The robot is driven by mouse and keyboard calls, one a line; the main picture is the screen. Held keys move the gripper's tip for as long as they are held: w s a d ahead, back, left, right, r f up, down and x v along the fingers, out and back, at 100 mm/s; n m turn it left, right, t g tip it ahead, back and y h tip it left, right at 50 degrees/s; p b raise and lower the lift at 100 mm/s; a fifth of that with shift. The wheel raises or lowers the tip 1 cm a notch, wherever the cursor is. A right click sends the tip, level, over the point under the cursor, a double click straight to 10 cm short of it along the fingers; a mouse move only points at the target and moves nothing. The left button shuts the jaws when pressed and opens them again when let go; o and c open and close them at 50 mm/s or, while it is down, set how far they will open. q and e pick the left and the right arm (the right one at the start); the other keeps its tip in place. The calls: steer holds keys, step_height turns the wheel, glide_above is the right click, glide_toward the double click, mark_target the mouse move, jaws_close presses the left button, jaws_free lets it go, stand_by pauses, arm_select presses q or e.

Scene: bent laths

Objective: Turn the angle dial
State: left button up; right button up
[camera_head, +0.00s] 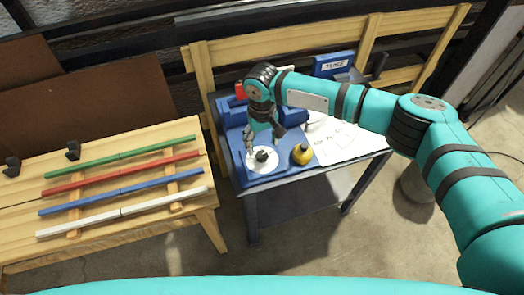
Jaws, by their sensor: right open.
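A white round dial (258,166) with a dark knob at its centre lies on the blue device (236,115) on the small dark table. My right gripper (262,146) is open and points down over the dial, with its fingers close to the knob. I cannot tell whether they touch it. My teal right arm comes in from the right and hides part of the blue device. My left gripper is out of view.
A yellow knob (302,154) sits just right of the dial. A white sheet (345,142) with writing lies further right. Green, red, blue and white laths (120,205) rest on the wooden bench (110,245) at left. A blue box (333,64) stands behind.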

mark_target(262, 155)
step_height(262, 155, down, 6)
steer(key=shift+c, duration=0.4)
steer(key=c, duration=1.1)
steer(key=shift+o, duration=0.2)
steer(key=shift+n, duration=0.3)
steer(key=n, duration=0.3)
steer(key=shift+n+p, duration=0.3)
steer(key=shift+n, duration=2.3)
